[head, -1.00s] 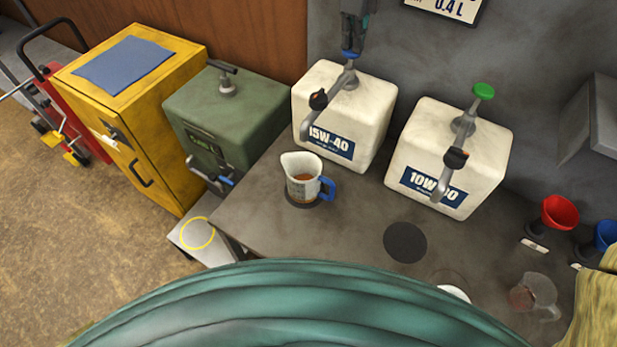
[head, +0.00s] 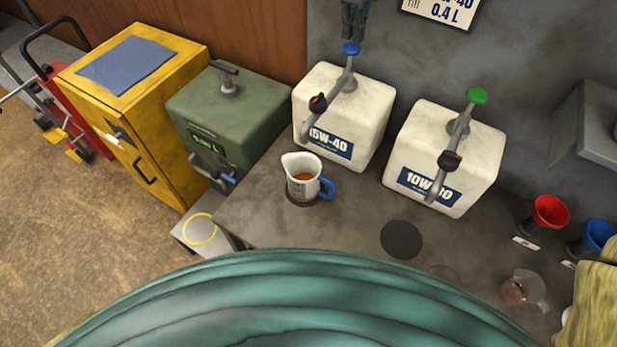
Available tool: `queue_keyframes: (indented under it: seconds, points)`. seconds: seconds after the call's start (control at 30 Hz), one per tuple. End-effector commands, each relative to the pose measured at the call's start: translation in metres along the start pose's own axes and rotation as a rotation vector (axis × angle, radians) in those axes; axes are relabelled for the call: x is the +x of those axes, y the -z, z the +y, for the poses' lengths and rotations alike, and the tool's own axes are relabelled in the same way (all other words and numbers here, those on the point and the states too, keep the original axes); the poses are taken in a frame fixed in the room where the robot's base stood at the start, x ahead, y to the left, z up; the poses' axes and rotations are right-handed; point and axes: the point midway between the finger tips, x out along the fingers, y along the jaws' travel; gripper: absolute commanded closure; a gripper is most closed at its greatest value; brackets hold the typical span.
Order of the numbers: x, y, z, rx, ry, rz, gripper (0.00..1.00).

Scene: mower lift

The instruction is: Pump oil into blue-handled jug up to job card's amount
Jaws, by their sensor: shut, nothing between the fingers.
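The blue-handled jug (head: 301,176) stands upright on a dark round pad on the bench, with some amber oil in it; the exact level is too small to read. The white 15W-40 container (head: 367,112) stands behind it, its pump (head: 346,80) topped by a blue knob (head: 350,49) and its spout pointing toward the jug. My gripper (head: 354,36) is shut and empty just above the blue knob, partly cut off by the top edge. The job card (head: 440,14) on the wall is partly cut off and reads "W-40" and "0.4 L".
A white 10W-40 container (head: 443,158) with a green-knobbed pump stands to the right, with an empty dark pad (head: 401,239) in front. Red (head: 548,212) and blue funnels and a clear jug (head: 524,292) are at right. A green box (head: 228,118) and yellow cabinet (head: 133,118) stand left.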

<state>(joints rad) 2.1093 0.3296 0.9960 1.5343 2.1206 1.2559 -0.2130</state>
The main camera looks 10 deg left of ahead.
Motion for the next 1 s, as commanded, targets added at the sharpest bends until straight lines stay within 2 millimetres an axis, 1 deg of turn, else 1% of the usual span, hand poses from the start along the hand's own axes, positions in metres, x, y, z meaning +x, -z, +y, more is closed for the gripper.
queue_keyframes:
  seconds: [0.6, 1.0]
  points:
    - [0.001, 0.0, 0.0, 0.0, 0.0, 0.0, 1.0]
    - [0.011, 0.0, 0.0, 0.0, 0.0, 0.001, 1.0]
